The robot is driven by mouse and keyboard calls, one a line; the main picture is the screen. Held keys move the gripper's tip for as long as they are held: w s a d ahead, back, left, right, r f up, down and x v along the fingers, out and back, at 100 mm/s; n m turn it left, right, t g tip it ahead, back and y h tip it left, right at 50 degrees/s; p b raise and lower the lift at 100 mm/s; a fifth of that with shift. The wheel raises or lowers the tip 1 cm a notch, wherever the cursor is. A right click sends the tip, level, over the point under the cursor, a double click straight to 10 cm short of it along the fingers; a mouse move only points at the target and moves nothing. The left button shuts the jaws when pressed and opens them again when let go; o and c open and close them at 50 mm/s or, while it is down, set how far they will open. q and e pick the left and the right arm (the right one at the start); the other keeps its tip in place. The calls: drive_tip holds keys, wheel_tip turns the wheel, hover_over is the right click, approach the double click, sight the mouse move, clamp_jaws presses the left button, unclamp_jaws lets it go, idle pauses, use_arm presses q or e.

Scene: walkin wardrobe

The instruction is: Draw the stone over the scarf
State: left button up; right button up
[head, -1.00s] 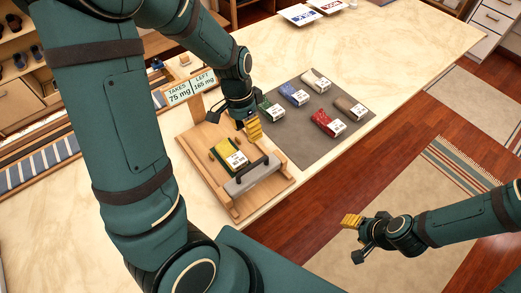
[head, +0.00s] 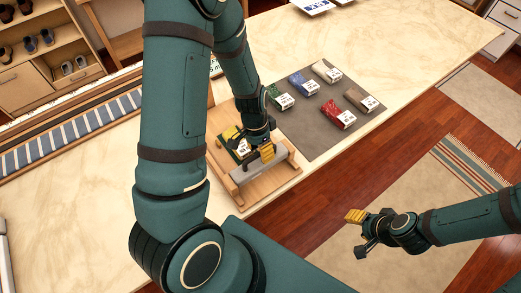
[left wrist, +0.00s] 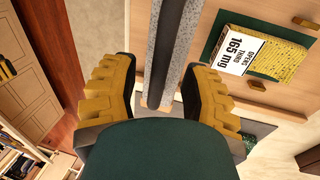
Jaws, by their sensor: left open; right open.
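The scarf is a folded yellow cloth with a white label on a green base (head: 231,133), partly hidden by my left arm in the head view. It shows clearly at the upper right of the left wrist view (left wrist: 262,55), its label reading 165 mg. The stone is a grey speckled bar (head: 259,167) with a black handle, lying across the front of the wooden frame (head: 283,178). In the left wrist view the stone (left wrist: 163,35) and handle run up between the fingers. My left gripper (head: 256,151) is open over the handle; contact is unclear. My right gripper (head: 359,234) is open, empty, over the floor.
A grey mat (head: 308,135) with several folded, labelled cloths lies right of the frame. White cards (head: 312,6) lie at the far edge. A striped rug (head: 455,170) covers the floor at right.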

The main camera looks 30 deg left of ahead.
use_arm(q)
clamp_jaws()
idle(0.3)
